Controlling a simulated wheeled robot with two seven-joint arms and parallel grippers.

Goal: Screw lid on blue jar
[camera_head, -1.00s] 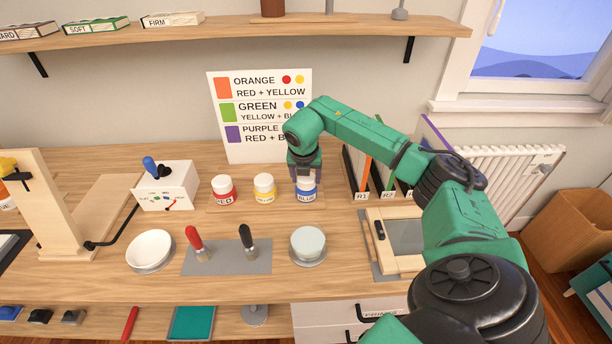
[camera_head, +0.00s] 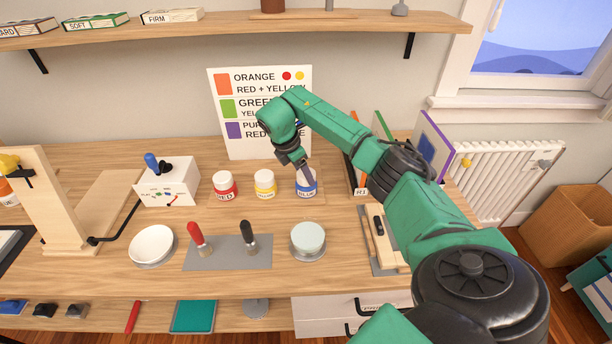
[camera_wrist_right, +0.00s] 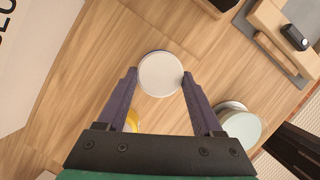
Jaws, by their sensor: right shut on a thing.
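The blue jar (camera_head: 306,188) stands upright on the table, at the right end of a row with the red jar and the yellow jar. Its white lid (camera_wrist_right: 160,74) is round and seen from above in the right wrist view. My right gripper (camera_head: 303,176) is at the top of the blue jar, its fingers slanting down to it. In the right wrist view my fingers (camera_wrist_right: 160,76) are shut on the lid, one on each side. The jar's body is hidden under the lid there, so I cannot tell how tightly it sits. My left gripper is not in view.
The red jar (camera_head: 225,186) and yellow jar (camera_head: 265,184) stand just left. A colour chart (camera_head: 240,145) stands behind. A pale round pot (camera_head: 308,239), a grey mat (camera_head: 222,257) with two tools and a white bowl (camera_head: 152,245) lie in front. Upright dividers (camera_head: 383,126) stand right.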

